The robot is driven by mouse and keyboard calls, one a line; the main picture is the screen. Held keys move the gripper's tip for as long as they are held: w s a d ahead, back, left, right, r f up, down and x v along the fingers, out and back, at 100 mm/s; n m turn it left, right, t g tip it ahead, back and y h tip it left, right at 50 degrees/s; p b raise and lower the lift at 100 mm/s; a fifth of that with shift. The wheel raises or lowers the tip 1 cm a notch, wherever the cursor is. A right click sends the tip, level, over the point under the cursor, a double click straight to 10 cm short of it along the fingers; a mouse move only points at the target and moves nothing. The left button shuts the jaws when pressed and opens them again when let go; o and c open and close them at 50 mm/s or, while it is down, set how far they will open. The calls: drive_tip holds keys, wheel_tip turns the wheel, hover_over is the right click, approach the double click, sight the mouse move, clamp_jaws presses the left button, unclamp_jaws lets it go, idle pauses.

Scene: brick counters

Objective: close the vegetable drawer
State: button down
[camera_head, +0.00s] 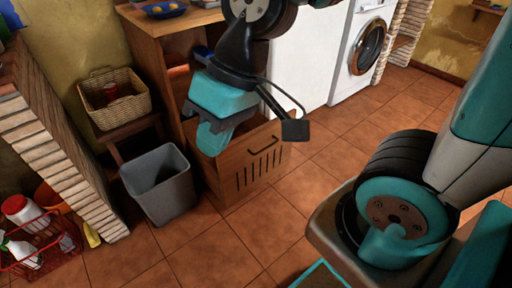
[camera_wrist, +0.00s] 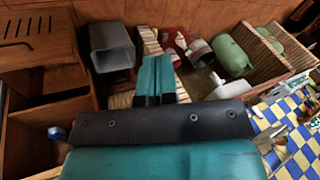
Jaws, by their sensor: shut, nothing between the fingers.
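The vegetable drawer (camera_head: 258,172) is a wooden drawer with a slotted front and a dark bar handle (camera_head: 263,146). It stands pulled out at the bottom of the wooden cabinet (camera_head: 150,45). Its slotted front also shows at the upper left of the wrist view (camera_wrist: 35,28). My gripper (camera_head: 209,150) points down near the left side of the drawer, in front of the cabinet, and hides part of the drawer's inside. Its teal fingers are together and empty in the wrist view (camera_wrist: 155,62). I cannot tell whether they touch the drawer.
A grey bin (camera_head: 160,184) stands close to the left of the drawer. A wicker basket (camera_head: 112,97) sits on a small stool behind it. A red wire basket (camera_head: 40,247) with bottles is at the lower left. The tiled floor (camera_head: 325,155) right of the drawer is clear.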

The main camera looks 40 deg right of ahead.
drive_tip(key=w+d+f+m+t+b, duration=0.4)
drive_tip(key=w+f+m, duration=0.3)
drive_tip(key=w+f, duration=0.4)
drive_tip(key=m+t+h+b, duration=0.4)
drive_tip(key=m+h+b, duration=0.1)
drive_tip(key=m+b, duration=1)
approach(234, 149)
drive_tip(key=x, duration=0.6)
drive_tip(key=shift+s+d+f, duration=0.1)
drive_tip(key=shift+s+f, duration=0.1)
drive_tip(key=shift+f, duration=0.25)
drive_tip(key=shift+w+r, duration=0.1)
drive_tip(key=shift+w, duration=0.3)
